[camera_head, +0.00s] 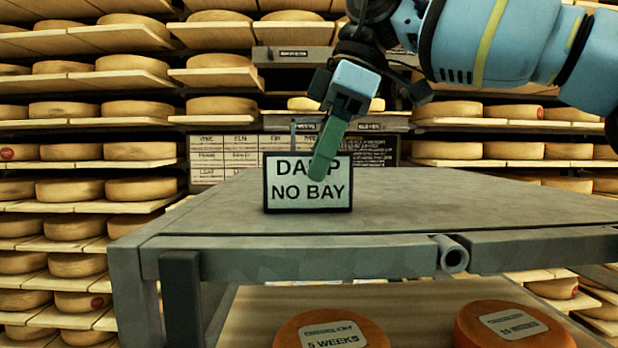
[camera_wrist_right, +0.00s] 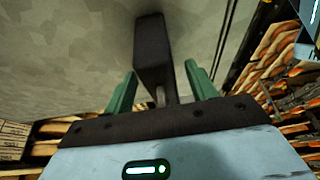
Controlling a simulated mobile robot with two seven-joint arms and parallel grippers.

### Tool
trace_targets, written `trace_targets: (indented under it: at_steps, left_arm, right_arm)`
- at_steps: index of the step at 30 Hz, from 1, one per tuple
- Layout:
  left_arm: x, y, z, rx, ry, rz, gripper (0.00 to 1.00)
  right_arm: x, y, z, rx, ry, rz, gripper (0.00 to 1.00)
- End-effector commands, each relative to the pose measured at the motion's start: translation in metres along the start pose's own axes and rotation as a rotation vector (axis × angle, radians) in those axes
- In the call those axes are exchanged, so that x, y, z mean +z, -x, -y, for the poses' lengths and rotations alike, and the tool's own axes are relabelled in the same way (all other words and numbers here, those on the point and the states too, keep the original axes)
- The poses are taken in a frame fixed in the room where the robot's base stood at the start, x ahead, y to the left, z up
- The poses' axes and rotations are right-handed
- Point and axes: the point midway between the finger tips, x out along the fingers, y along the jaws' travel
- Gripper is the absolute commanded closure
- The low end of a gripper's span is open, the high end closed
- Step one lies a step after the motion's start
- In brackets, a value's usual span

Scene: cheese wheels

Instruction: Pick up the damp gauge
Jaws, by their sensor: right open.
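The damp gauge (camera_head: 309,195) is a small black-framed box with a pale face reading "DAMP NO BAY", though part of the top word is covered. It stands upright near the left front of the grey table top. My right gripper (camera_head: 325,160) comes down from above, and a green finger overlaps the gauge's face in the head view. In the right wrist view the gauge (camera_wrist_right: 150,50) is a dark block, its near end between the two green fingers of the open gripper (camera_wrist_right: 160,82). Gaps show beside it, so it is not gripped. My left gripper is not in view.
The grey table (camera_head: 480,205) is otherwise bare, with wide free room right of the gauge. Two orange cheese wheels, one on the left (camera_head: 362,332) and one on the right (camera_head: 545,330), lie on a lower shelf. Racks of cheese wheels (camera_head: 140,109) and a notice board (camera_head: 225,152) stand behind.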

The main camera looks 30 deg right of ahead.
Motion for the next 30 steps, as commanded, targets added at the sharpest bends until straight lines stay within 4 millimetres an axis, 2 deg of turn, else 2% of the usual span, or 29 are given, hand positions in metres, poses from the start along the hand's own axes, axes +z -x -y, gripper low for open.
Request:
trace_targets:
  at_steps: [4, 11, 23, 30]
  left_arm:
    - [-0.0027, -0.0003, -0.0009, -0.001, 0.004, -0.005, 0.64]
    - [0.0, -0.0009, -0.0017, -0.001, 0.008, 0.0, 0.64]
    - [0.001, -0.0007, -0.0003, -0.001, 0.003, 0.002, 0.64]
    - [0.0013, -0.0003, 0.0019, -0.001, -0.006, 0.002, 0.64]
  right_arm:
    - [0.0001, -0.0091, 0.0006, 0.0, 0.001, -0.001, 0.44]
    - [0.0001, -0.0109, 0.0001, -0.001, 0.0, -0.001, 0.44]
    - [0.0001, -0.0106, 0.0, 0.0, 0.0, -0.001, 0.95]
    - [-0.0002, -0.01, 0.0001, 0.0, 0.0, -0.002, 0.96]
